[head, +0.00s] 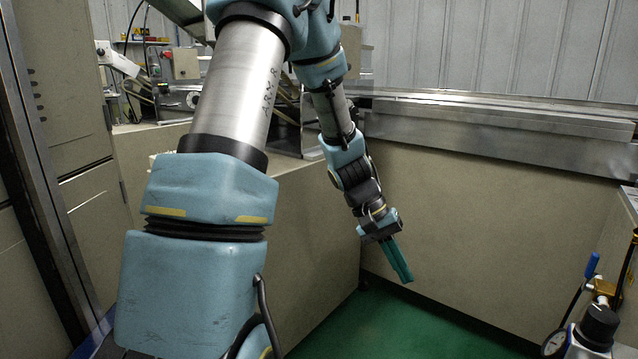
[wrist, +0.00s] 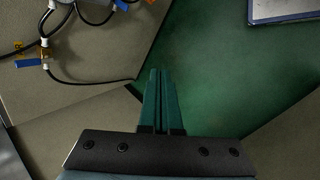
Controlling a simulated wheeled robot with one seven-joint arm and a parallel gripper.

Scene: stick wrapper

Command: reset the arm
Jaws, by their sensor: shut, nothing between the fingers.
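My gripper (head: 398,260) has two long green fingers and hangs at the end of my blue and grey arm, pointing down and slightly right in the head view. In the wrist view my gripper (wrist: 160,72) shows its fingers side by side, shut, with nothing held. Below the fingers is the green floor (wrist: 215,85). The gripper appears apart from everything around it.
Beige machine panels (head: 480,220) stand behind and left of the gripper. A metal rail (head: 500,125) runs along their top. A gauge with a black knob (head: 598,325) is at lower right. Cables with blue-handled valves (wrist: 30,62) are at upper left in the wrist view.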

